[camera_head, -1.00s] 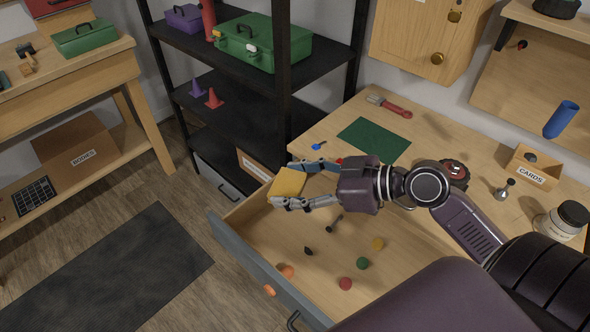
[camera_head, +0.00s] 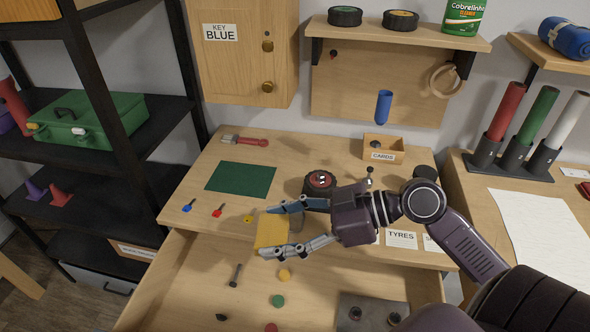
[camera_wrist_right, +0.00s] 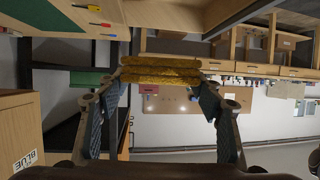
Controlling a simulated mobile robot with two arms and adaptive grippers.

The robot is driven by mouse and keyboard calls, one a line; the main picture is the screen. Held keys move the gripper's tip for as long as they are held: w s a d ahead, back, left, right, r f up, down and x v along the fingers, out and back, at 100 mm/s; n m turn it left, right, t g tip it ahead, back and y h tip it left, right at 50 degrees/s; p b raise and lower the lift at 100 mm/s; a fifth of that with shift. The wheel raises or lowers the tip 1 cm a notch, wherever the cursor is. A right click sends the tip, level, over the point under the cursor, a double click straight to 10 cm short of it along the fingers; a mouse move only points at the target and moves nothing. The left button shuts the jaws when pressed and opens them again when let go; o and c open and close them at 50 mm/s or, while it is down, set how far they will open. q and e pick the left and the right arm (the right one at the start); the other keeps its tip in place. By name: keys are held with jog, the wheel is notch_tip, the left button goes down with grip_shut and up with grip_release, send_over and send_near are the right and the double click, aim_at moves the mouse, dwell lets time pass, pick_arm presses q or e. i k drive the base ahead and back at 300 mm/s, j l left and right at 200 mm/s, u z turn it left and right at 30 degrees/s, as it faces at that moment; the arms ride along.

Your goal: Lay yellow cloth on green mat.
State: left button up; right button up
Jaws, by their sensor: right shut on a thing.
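The yellow cloth (camera_head: 271,231) is folded and held between the fingers of my right gripper (camera_head: 284,229), above the front edge of the workbench and the open drawer. In the right wrist view the cloth (camera_wrist_right: 160,75) shows as stacked yellow layers pinched between both fingertips. The green mat (camera_head: 241,179) lies flat and bare on the bench top, behind and to the left of the gripper. The cloth is apart from the mat. My left gripper is not in view.
The open drawer (camera_head: 190,284) below holds several small coloured pieces and a bolt. Behind the gripper stands a round black tyre-like item (camera_head: 320,184). A brush (camera_head: 245,141) lies behind the mat. Small coloured pieces, one red (camera_head: 218,211), lie in front of the mat.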

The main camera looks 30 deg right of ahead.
aim_at(256, 179)
jog(key=i+j+z, duration=0.2)
jog(key=j, duration=0.15)
jog(key=i+j+z, duration=0.2)
jog(key=j, duration=0.15)
jog(key=j+z, duration=0.15)
jog(key=j, duration=0.2)
jog(key=i+j+z, duration=0.2)
jog(key=j, duration=0.2)
jog(key=j+z, duration=0.2)
jog(key=j, duration=0.2)
